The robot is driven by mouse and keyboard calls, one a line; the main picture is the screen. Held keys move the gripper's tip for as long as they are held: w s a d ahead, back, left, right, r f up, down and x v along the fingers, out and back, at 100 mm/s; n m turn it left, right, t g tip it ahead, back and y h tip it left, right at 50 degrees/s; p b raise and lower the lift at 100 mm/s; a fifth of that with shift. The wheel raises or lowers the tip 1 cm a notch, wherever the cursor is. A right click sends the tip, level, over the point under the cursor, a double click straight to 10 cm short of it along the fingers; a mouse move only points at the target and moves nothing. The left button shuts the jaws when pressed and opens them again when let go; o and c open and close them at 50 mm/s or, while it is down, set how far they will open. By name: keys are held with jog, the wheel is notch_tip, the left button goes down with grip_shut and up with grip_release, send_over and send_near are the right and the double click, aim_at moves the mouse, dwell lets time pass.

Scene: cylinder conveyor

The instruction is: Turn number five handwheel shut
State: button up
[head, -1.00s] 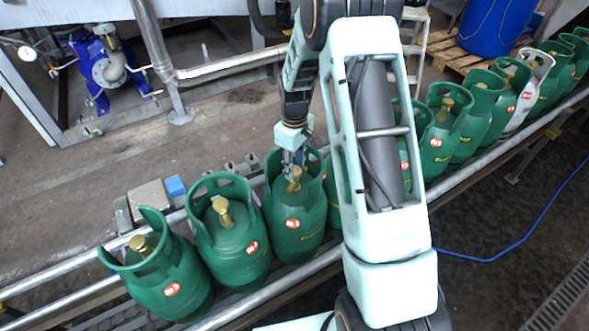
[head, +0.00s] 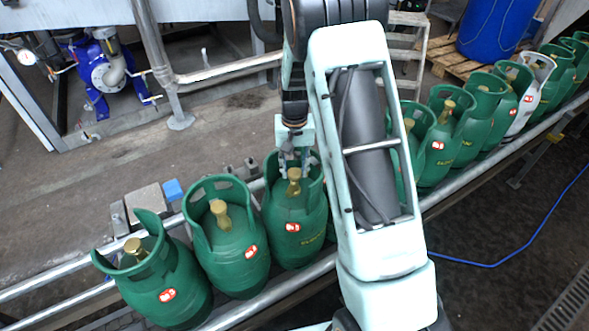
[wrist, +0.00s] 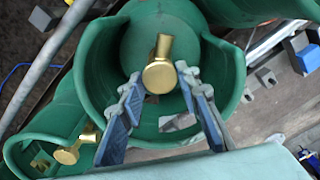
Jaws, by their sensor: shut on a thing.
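A green gas cylinder (head: 297,240) stands in a row under my arm, a red label on its front too small to read. Its brass handwheel (head: 294,183) sits inside the collar and shows in the wrist view (wrist: 159,76). My gripper (head: 295,168) points down into the collar from above. In the wrist view my gripper (wrist: 159,80) has one blue-padded finger on each side of the handwheel and is shut on it. The collar (wrist: 232,75) curves around both fingers. The exact contact at the fingertips is hard to see.
Two green cylinders (head: 228,245) with brass valves stand close on the left. Several more continue to the right, with one grey cylinder (head: 528,95) among them. Metal rails (head: 262,305) run along the row. A blue pump (head: 103,75) stands at the back left.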

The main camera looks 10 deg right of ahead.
aim_at(295, 172)
jog(key=shift+m, duration=1.1)
jog(key=o, duration=1.2)
jog(key=shift+c, duration=0.2)
notch_tip(295, 172, up, 12)
